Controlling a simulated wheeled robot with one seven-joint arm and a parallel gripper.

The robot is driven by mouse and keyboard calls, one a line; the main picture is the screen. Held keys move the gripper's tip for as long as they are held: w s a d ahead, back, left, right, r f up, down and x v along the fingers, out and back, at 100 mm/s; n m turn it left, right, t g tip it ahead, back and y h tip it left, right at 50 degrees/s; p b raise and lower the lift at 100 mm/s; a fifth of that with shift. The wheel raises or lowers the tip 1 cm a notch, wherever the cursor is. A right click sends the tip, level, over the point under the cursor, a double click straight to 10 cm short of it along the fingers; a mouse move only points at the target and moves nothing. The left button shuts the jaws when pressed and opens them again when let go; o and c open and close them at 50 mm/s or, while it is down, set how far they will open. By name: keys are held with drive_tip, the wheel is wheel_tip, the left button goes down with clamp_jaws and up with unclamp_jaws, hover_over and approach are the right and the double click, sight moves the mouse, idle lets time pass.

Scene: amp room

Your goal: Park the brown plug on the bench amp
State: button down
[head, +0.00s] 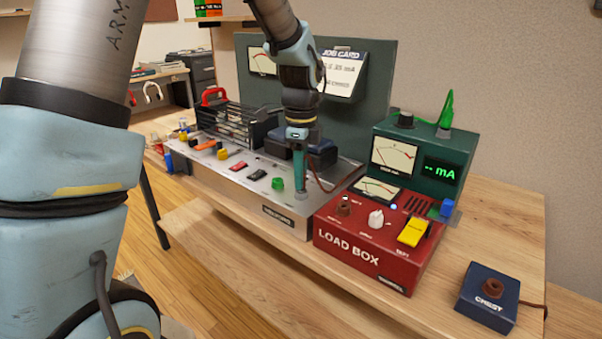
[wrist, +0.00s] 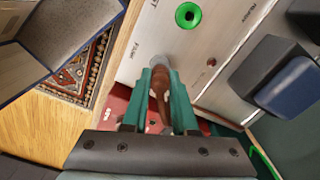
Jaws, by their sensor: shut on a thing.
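The bench amp (head: 228,196) is the long silver box with a pale top panel, on the wooden bench; its panel also shows in the wrist view (wrist: 228,85). My gripper (head: 301,190) points down at the panel's near right corner. In the wrist view, my gripper (wrist: 168,82) has its green fingers closed around the brown plug (wrist: 158,88). The plug's tip is at a round grey socket (wrist: 178,66) beside small lettering. I cannot tell how deep it sits. The fingers hide most of the plug in the head view; a brown cable (head: 338,182) runs off to the right.
The red load box (head: 352,262) stands right of the amp, with a green meter unit (head: 425,150) behind it. A blue chest box (head: 480,310) with a brown round fitting sits at the bench's right. A green socket (head: 278,183) is left of my fingers.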

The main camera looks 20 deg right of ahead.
drive_tip(key=shift+f, duration=0.2)
drive_tip(key=c, duration=0.6)
unclamp_jaws()
wheel_tip(320, 180, up, 11)
drive_tip(key=shift+f+b, duration=0.1)
drive_tip(key=shift+b, duration=0.2)
drive_tip(key=w+a+f+n+p, duration=0.2)
drive_tip(key=a+f+n+p, duration=0.1)
drive_tip(key=a+n, duration=1.05)
drive_tip(key=s+a+f+n, duration=0.1)
drive_tip(key=s+a+n, duration=0.1)
drive_tip(key=a, duration=0.3)
drive_tip(key=s+a+f+n+t+p, duration=0.1)
drive_tip(key=s+a+n, duration=0.1)
drive_tip(key=a+n, duration=0.3)
drive_tip(key=s+a+f+n+p, duration=0.1)
drive_tip(key=s+a+n, duration=0.1)
drive_tip(key=a+n, duration=0.2)
drive_tip(key=shift+a+t, duration=0.3)
drive_tip(key=shift+a, duration=1.05)
